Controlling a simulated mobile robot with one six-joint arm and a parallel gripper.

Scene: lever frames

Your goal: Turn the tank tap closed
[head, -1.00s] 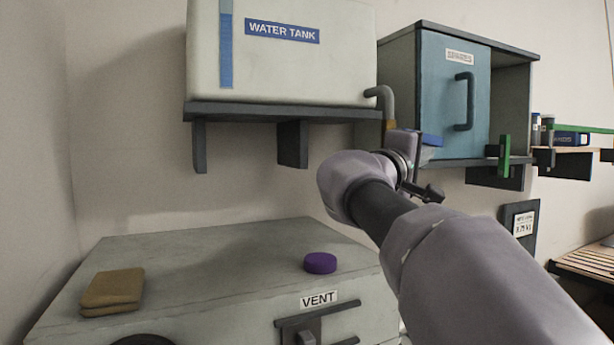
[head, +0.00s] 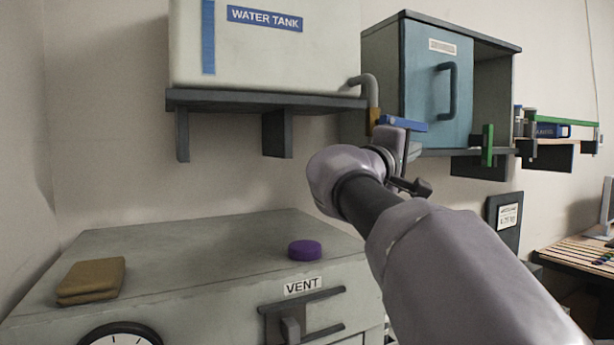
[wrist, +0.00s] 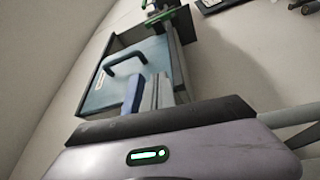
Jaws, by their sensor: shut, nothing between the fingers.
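The tank tap sits under the grey pipe at the right end of the water tank (head: 262,50). Its brass body (head: 375,117) shows, and its blue lever (head: 405,123) lies roughly level, pointing right. My gripper (head: 408,148) is just below the lever in the head view, largely hidden behind my own wrist. In the wrist view the shut fingers (wrist: 155,92) stand right beside the blue lever (wrist: 133,92). I cannot tell whether they touch it. Nothing is held.
A blue-doored cabinet (head: 438,85) hangs right of the tap. A green upright handle (head: 487,145) stands out below its shelf. The grey VENT cabinet (head: 190,240) below carries a purple puck (head: 305,250) and a brown folded cloth (head: 92,280).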

